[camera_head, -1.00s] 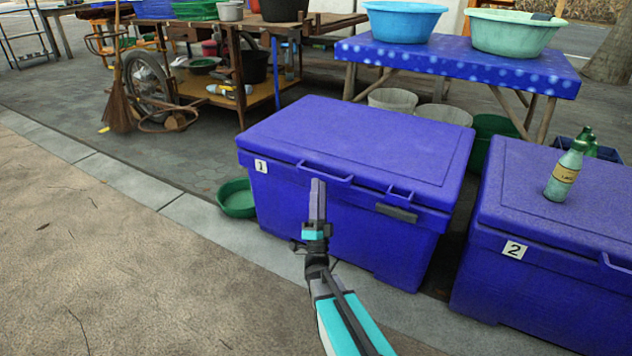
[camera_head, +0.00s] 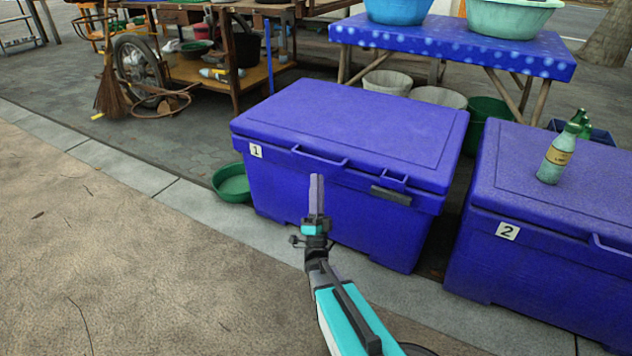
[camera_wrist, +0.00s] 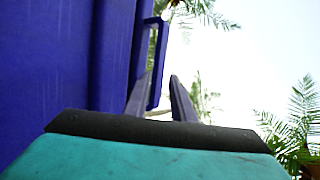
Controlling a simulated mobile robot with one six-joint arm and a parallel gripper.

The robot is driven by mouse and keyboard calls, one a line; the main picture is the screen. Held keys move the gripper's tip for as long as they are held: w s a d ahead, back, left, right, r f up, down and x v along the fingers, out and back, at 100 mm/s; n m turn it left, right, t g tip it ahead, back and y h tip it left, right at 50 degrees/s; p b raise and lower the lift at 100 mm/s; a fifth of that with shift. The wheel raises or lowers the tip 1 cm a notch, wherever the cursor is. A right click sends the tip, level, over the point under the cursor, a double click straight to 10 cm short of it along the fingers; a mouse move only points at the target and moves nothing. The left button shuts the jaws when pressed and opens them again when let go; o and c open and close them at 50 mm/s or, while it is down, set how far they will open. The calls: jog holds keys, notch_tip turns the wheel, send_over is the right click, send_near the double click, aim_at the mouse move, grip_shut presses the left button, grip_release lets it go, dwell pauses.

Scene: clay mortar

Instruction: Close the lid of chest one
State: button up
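Chest one is a blue box (camera_head: 330,215) with a white label "1" at its front left corner. Its blue lid (camera_head: 370,125) lies down over the box, and no gap shows between them from here. A lid handle (camera_head: 320,158) and a dark latch piece (camera_head: 391,195) are on the front side. My gripper (camera_head: 316,182) points upward in front of the chest, just below the handle. In the wrist view its two fingers (camera_wrist: 160,105) stand apart with nothing held. The blue handle loop (camera_wrist: 157,65) rises just beyond them there; I cannot tell whether they touch.
Chest two (camera_head: 540,240), also blue, stands close on the right with a green bottle (camera_head: 557,155) on its lid. A green basin (camera_head: 233,184) sits on the ground at the left. A blue table (camera_head: 450,45) with basins stands behind. The pavement (camera_head: 120,260) front left is clear.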

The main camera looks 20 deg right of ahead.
jog(key=shift+s+d+f, duration=0.1)
jog(key=shift+s+f, duration=0.2)
jog(key=shift+f, duration=0.35)
jog(key=shift+s+d+f, duration=0.1)
jog(key=shift+s+f, duration=0.2)
jog(key=shift+f, duration=0.35)
jog(key=shift+s+f, duration=0.3)
jog(key=shift+f, duration=0.35)
